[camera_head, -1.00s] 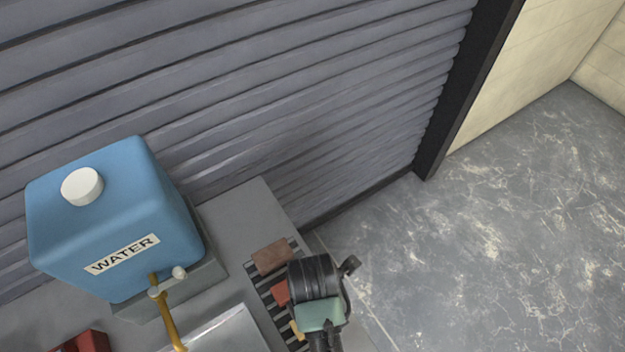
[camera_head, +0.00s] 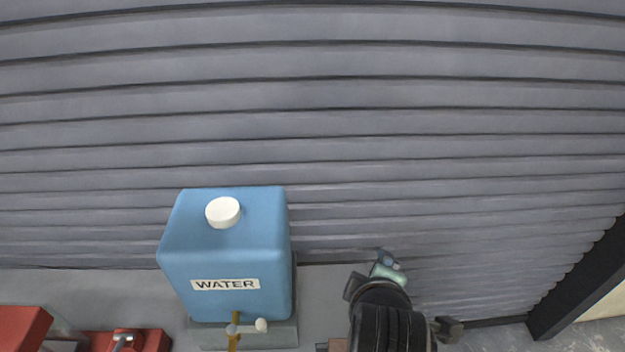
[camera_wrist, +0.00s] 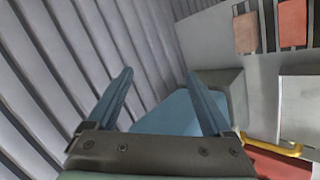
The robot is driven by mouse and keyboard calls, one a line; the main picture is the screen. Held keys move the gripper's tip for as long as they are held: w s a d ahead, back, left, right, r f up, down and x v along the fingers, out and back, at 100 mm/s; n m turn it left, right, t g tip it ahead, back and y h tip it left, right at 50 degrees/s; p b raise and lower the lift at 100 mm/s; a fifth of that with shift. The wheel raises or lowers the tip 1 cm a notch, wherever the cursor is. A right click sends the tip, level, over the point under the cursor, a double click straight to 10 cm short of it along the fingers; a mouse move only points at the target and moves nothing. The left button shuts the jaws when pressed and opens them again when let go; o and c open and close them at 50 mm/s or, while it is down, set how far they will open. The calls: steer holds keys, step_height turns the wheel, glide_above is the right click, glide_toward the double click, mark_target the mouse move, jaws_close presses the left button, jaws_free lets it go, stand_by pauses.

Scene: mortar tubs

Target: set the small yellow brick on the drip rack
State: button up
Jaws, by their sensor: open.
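My gripper (camera_wrist: 160,73) is open and empty in the wrist view, its two blue fingers apart, with the ribbed wall and the water tank beyond them. In the head view my gripper (camera_head: 386,259) is in front of the wall, right of the tank. The drip rack (camera_wrist: 268,22) shows in part at the top right of the wrist view, apart from my fingers. A brown brick (camera_wrist: 245,33) and a red brick (camera_wrist: 293,22) lie on it. I see no small yellow brick in either current view. My arm hides much of the rack's area in the head view.
The blue water tank (camera_head: 225,262), with a white cap and a brass tap (camera_head: 234,330), stands on the grey bench left of my arm. Red items (camera_head: 125,341) sit at the lower left. The ribbed wall (camera_head: 420,150) closes off the back.

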steer(key=w+a+r+m+t, duration=0.2)
steer(key=w+r+m+t, duration=0.15)
steer(key=r, duration=0.95)
steer(key=w+a+r+m+t, duration=0.2)
steer(key=r+t, duration=0.3)
steer(key=r, duration=0.7)
steer(key=s+a+r+m+t, duration=0.2)
steer(key=s+r+t, duration=0.1)
steer(key=r, duration=0.5)
steer(key=s+a+r+m+t+y, duration=0.1)
steer(key=s+a+r+m+t, duration=0.1)
steer(key=s+r, duration=0.3)
steer(key=s+a+r+m+t, duration=0.2)
steer(key=s+r+m+t, duration=0.1)
steer(key=r, duration=0.8)
steer(key=shift+s+t, duration=0.7)
steer(key=shift+t, duration=0.35)
steer(key=shift+d+f, duration=0.1)
steer(key=shift+f, duration=0.05)
